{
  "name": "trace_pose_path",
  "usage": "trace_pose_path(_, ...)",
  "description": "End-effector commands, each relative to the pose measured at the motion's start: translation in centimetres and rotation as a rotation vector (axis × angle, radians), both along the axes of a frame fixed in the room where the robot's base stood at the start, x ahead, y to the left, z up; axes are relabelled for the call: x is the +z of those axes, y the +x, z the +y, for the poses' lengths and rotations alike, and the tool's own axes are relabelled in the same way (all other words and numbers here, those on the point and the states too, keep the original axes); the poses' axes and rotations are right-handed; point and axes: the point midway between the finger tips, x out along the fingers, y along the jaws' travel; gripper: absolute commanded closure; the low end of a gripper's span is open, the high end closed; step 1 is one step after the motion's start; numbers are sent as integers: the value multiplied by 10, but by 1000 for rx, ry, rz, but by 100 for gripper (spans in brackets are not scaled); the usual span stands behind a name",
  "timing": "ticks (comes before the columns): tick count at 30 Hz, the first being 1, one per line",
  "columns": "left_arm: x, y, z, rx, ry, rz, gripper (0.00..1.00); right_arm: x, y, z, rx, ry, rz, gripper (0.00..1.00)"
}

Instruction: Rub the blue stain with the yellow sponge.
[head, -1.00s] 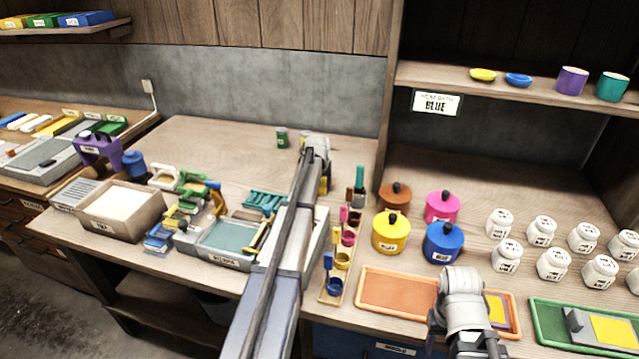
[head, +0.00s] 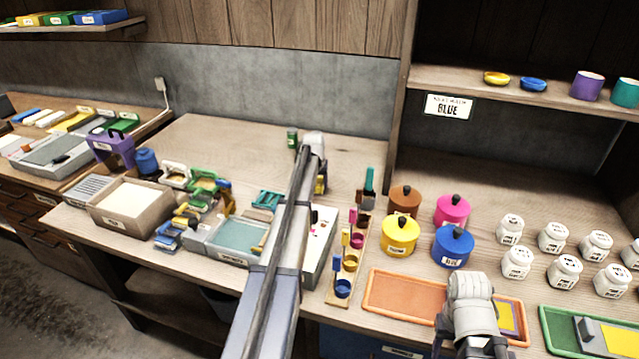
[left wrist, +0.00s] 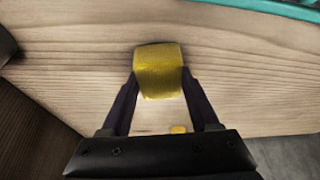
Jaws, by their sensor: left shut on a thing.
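My left gripper (left wrist: 161,80) is shut on the yellow sponge (left wrist: 158,66), which sits between its two dark fingers over bare wood in the left wrist view. In the head view a little of the dark and yellow tip shows beneath the left wrist, over the back of the middle table; the arm hides most of it. Whether the sponge touches the wood is unclear. I see no blue stain on the visible wood; the arm may cover it. My right arm is at the lower right over the orange tray, its jaws out of sight.
A small green can (head: 292,139) stands beside the left wrist. Lidded pots, such as the blue one (head: 452,247), stand right. The table's back left is clear.

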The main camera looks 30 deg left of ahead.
Motion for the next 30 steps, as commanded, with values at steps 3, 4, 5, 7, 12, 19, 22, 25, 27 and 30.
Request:
trace_pose_path(3,1,-2,10,1,0,0,83,1,0,0,0,0,0,50)
trace_pose_path(4,1,-2,13,1,0,0,83,1,0,0,0,0,0,50)
trace_pose_path(5,1,-3,16,2,0,0,83,1,0,0,0,0,0,50)
trace_pose_path(7,1,-4,21,2,0,0,83,1,0,0,0,0,0,50)
trace_pose_path(12,2,-6,30,0,0,-1,83,2,0,0,0,0,0,50)
trace_pose_path(19,2,-6,33,0,0,-1,83,2,0,0,0,0,0,50)
trace_pose_path(22,1,-7,38,1,-1,-2,83,1,0,0,0,0,0,50)
trace_pose_path(25,0,-9,45,1,-1,-2,83,0,0,0,0,0,0,50)
trace_pose_path(27,0,-10,51,1,0,-1,83,0,0,0,0,0,0,50)
trace_pose_path(30,-1,-12,60,1,0,-1,83,-1,0,0,0,0,0,50)
